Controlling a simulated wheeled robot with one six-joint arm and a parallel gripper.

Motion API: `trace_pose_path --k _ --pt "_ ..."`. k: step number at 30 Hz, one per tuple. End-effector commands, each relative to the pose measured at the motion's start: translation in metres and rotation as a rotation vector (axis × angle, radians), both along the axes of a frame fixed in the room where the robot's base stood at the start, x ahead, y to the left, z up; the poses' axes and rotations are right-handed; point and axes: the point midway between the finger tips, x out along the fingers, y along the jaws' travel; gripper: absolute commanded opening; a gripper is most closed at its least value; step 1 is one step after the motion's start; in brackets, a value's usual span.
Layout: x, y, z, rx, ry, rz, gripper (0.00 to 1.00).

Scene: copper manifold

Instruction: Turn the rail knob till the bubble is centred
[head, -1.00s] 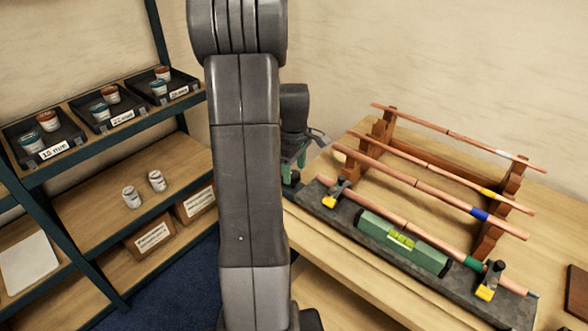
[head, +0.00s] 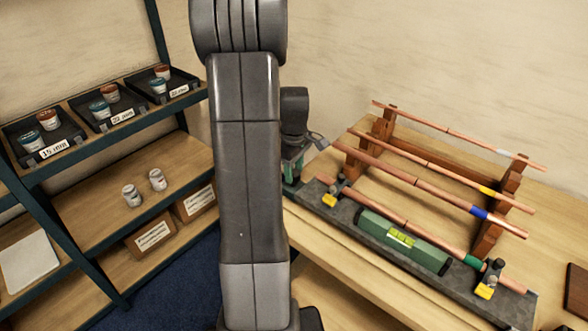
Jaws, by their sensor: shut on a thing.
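The slate-grey rail (head: 328,213) lies along the front of the bench. A copper pipe with a green band (head: 385,208) rests along it, held at both ends by clamps with yellow parts. A green spirit level (head: 430,258) sits along the rail. Its yellow-green vial (head: 400,238) faces up, but the bubble is too small to place against the marks. My gripper (head: 291,172) points down at the rail's left end, partly hidden behind my arm. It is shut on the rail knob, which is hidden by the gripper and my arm.
A wooden rack (head: 384,130) with several copper pipes stands behind the rail. A shelf unit (head: 110,200) on the left holds labelled trays, cans and boxes. A dark flat item (head: 577,290) lies at the bench's right edge.

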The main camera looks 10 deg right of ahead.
Motion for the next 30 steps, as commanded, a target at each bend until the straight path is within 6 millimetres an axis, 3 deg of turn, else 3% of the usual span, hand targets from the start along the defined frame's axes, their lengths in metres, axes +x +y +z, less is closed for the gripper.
trace_pose_path --k 8,30 --pt "0.0 0.0003 -0.0002 -0.001 -0.001 -0.164 0.15" --pt "-0.0006 0.002 0.0003 -0.001 -0.001 -0.817 0.15"
